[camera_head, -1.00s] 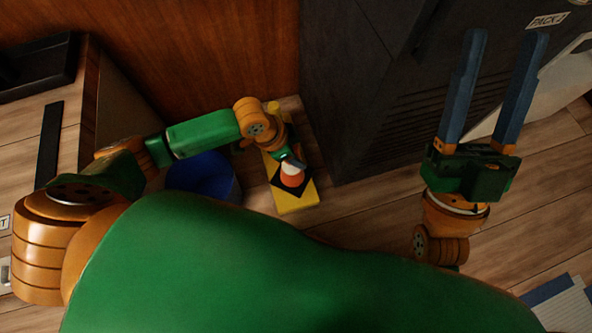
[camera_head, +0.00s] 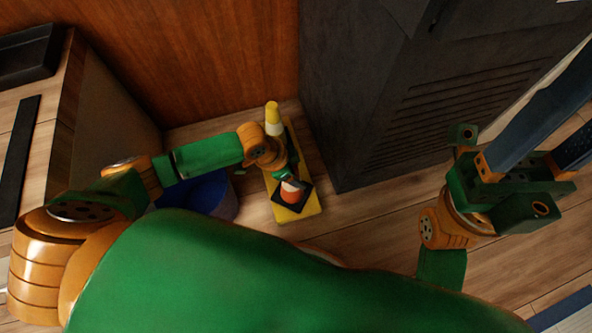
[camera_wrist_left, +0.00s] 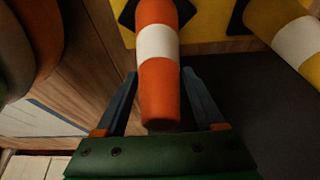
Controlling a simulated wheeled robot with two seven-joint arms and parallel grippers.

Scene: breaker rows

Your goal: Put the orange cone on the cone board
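The orange cone (camera_head: 291,194), with a white band, is on a black diamond mark of the yellow cone board (camera_head: 287,215) on the floor. In the left wrist view the cone (camera_wrist_left: 158,80) runs between the fingers of my left gripper (camera_wrist_left: 160,73), narrow end toward the camera, with gaps on both sides. The left gripper looks open around it. A yellow cone (camera_head: 273,118) with a white band stands at the board's far end. My right gripper (camera_head: 558,130) is open and empty at the right, fingertips out of frame.
A blue bin (camera_head: 216,196) sits left of the board, partly behind my arm. A dark vented cabinet (camera_head: 370,110) stands just right of it, and a wooden panel (camera_head: 200,60) behind. A wooden bench (camera_head: 60,130) is at the left. Floor is free at front right.

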